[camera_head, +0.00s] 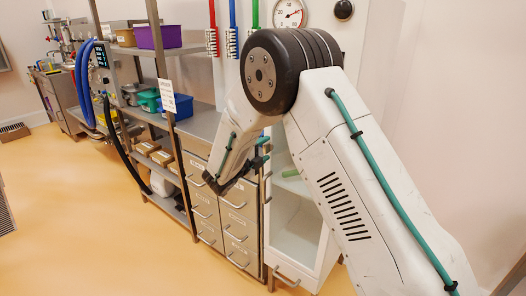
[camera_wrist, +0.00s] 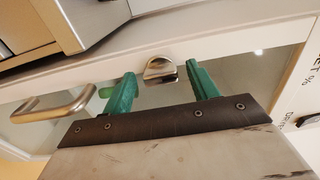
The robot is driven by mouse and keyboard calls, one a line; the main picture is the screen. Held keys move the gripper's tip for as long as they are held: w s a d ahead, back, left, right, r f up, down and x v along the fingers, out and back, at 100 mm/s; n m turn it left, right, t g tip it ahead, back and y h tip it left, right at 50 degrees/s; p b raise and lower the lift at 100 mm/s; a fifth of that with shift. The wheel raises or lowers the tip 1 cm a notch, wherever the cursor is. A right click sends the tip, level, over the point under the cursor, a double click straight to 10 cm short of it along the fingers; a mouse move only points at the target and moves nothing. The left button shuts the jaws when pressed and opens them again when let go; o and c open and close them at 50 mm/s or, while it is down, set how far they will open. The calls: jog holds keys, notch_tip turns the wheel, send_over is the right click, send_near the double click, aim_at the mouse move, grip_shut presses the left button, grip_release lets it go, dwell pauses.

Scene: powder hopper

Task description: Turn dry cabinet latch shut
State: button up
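The latch (camera_wrist: 160,70) is a small rounded metal knob on the white frame of the dry cabinet (camera_wrist: 232,40), in the upper middle of the wrist view. My gripper (camera_wrist: 161,78) is open, with one green finger to each side of the latch. I see gaps between the latch and both fingers, and nothing is held. In the head view my gripper (camera_head: 246,168) is at the upper left of the white, glass-fronted dry cabinet (camera_head: 329,262). The latch is hidden there. I cannot tell whether the latch is turned.
A metal bar handle (camera_wrist: 55,103) is left of my gripper in the wrist view. Grey drawers (camera_head: 238,228) with bar handles stand left of the cabinet. The floor (camera_head: 90,220) at left is clear.

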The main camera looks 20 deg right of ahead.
jog(key=v, duration=0.8)
dwell(0.4)
